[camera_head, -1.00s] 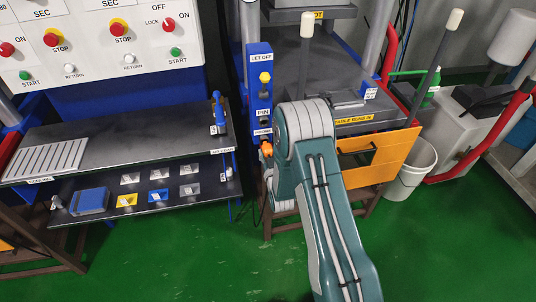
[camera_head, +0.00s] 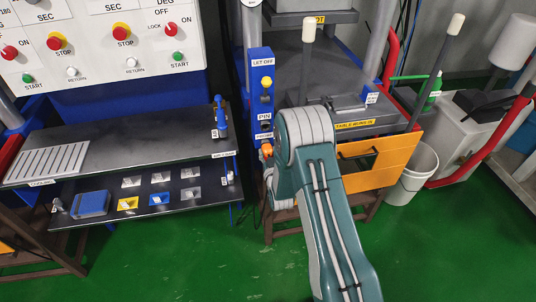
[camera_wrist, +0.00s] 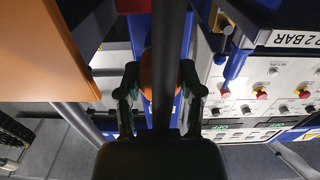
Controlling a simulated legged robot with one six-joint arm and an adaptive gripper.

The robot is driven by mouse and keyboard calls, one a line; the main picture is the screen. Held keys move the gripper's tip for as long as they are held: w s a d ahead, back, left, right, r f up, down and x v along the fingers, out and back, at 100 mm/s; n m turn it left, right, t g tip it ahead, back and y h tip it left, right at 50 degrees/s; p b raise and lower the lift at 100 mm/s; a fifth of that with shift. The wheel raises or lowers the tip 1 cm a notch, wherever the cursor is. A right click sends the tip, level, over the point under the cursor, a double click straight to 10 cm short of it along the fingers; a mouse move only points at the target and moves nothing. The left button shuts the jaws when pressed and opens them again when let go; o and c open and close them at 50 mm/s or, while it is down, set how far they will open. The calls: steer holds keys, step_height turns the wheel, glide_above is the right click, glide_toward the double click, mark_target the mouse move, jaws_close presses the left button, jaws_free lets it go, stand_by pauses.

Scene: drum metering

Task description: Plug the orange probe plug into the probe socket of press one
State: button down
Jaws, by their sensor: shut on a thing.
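The orange probe plug (camera_head: 267,150) shows at the left edge of my arm's rounded grey-green link in the head view. It is just below the lowest label on the blue control post (camera_head: 261,92) of the press on the right. In the wrist view my gripper (camera_wrist: 160,82) has its two dark green fingers closed about the orange plug (camera_wrist: 146,75). A dark bar crosses the middle of that view and hides part of the plug. In the head view my arm hides the gripper. The probe socket cannot be made out, nor whether the plug touches it.
An orange drawer front (camera_head: 395,163) is right of my arm; an orange panel (camera_wrist: 45,50) fills the wrist view's upper left. A shelved bench (camera_head: 120,140) stands left, with a control panel above. A white bucket (camera_head: 413,172) stands right. Green floor is open in front.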

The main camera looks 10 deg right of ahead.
steer(key=shift+w, duration=0.2)
steer(key=shift+c, duration=0.8)
jaws_free()
steer(key=s, duration=1.2)
steer(key=shift+a, duration=0.15)
